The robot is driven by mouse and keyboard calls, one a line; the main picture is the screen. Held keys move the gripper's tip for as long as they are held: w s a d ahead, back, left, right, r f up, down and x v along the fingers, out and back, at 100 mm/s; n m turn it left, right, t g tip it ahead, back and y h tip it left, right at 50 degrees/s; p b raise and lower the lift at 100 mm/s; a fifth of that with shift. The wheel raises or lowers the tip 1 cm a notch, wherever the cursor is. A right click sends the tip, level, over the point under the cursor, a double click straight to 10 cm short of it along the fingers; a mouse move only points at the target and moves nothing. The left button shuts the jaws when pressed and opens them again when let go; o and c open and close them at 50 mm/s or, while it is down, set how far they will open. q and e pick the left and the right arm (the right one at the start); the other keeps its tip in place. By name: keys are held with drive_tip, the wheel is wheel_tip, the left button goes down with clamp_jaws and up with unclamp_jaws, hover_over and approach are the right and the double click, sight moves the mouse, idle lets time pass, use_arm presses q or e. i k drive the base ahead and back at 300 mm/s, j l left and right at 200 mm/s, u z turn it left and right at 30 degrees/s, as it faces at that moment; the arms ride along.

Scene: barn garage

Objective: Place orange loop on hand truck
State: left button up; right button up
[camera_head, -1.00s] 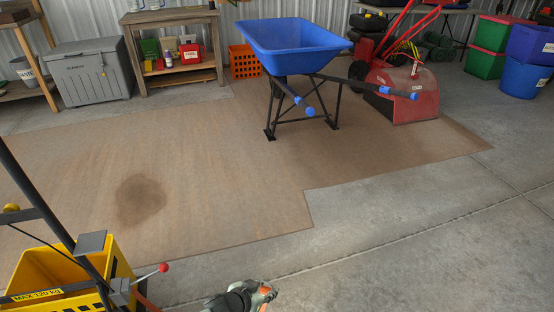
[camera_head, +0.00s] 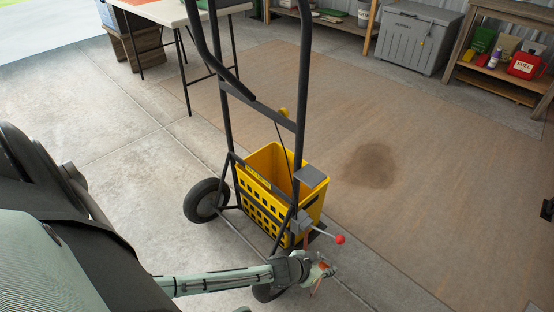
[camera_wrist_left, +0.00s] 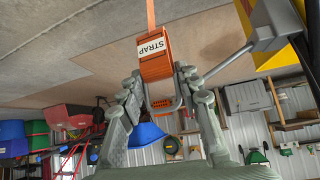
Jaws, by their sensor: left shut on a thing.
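My left gripper (camera_head: 322,270) is low beside the right side of the hand truck (camera_head: 301,100). The hand truck stands upright, with a dark frame and a yellow crate (camera_head: 259,205). In the left wrist view, my left gripper (camera_wrist_left: 163,85) is shut on an orange piece with a white STRAP label (camera_wrist_left: 153,46); this appears to be the orange loop. Its rounded end shows between the fingers, and an orange band runs from it to the top edge. In the head view it is small and partly hidden by the gripper. My right gripper is not in view.
A lever with a red knob (camera_head: 340,239) sticks out close above my left gripper. The brown mat (camera_head: 430,200) right of the truck is clear. A white table (camera_head: 168,12), a grey chest (camera_head: 418,35) and a wooden shelf (camera_head: 515,8) stand behind.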

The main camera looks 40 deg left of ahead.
sight(312, 175)
drive_tip(key=i+l+u, duration=0.15)
drive_tip(key=u, duration=0.25)
drive_tip(key=i+l+u, duration=0.1)
drive_tip(key=u, duration=0.25)
drive_tip(key=l+u, duration=0.4)
drive_tip(key=i+j, duration=0.05)
